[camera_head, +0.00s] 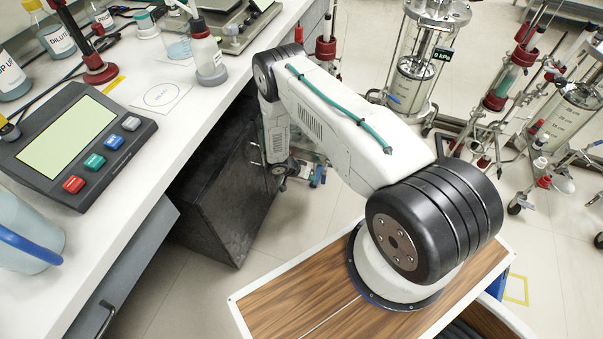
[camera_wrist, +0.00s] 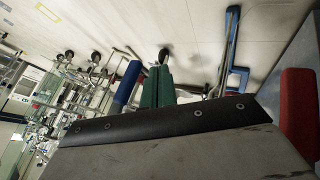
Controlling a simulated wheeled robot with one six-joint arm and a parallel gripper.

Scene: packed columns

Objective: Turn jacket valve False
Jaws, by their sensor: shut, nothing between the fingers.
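Glass columns on metal stands are at the upper right in the head view, among them a wide clear column (camera_head: 415,75) with a gauge reading 0 kPa. A small blue handle-like part (camera_head: 393,98) shows at its lower left. I cannot tell which part is the jacket valve. My gripper (camera_head: 318,175) hangs low beyond the bench edge, small and partly hidden by my arm. In the wrist view my gripper (camera_wrist: 157,86) shows as two teal fingers close together, shut and empty. Nothing is seen touching it.
The white bench (camera_head: 185,125) on the left carries bottles, a balance and a box with coloured buttons (camera_head: 80,140). A dark cabinet (camera_head: 225,190) stands under it. Stand feet and casters crowd the floor at right. Light floor (camera_head: 330,200) is open between cabinet and my base.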

